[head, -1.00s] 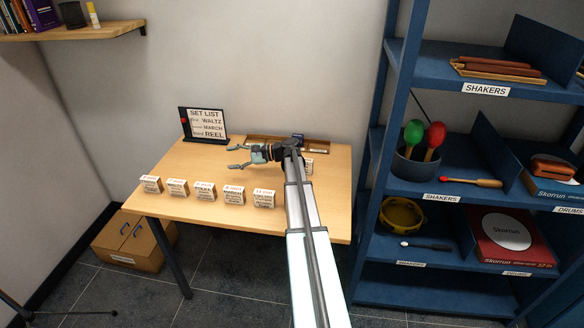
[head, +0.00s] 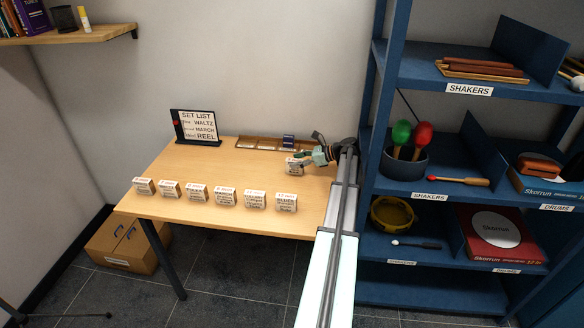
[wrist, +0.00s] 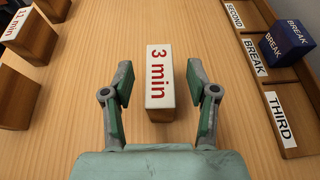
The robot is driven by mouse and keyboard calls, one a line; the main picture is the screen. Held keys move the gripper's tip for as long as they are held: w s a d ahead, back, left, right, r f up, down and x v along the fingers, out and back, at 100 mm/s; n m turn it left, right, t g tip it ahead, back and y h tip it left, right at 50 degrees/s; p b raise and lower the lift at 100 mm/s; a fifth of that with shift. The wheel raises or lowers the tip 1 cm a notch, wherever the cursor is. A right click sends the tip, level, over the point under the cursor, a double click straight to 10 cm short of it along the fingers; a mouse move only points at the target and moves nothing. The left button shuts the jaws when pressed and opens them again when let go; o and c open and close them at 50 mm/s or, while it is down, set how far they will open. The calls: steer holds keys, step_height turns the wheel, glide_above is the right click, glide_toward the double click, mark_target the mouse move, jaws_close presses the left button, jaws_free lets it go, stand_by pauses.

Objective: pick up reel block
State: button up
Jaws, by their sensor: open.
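A small block with a white top marked "3 min" in red (wrist: 160,78) stands on the table between my gripper's two green-padded fingers (wrist: 160,92) in the wrist view. The fingers are open, with a gap on each side of it. In the head view my gripper (head: 307,161) is at this block (head: 294,168), right of the table's middle. The block's front name is too small to read there, so I cannot confirm that it says reel. Several similar blocks stand in a row nearer the front edge, including one marked March (head: 225,198).
A wooden tray (wrist: 262,88) with places marked Second, Break and Third lies beside the block; a blue Break block (wrist: 287,44) sits in it. The set list sign (head: 197,126) stands at the back left. Blue shelves (head: 375,110) rise close to the table's right.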

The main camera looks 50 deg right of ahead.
mark_target(295, 160)
steer(key=shift+p+x, duration=0.3)
steer(key=shift+x, duration=1.6)
jaws_close()
steer(key=shift+r, duration=0.15)
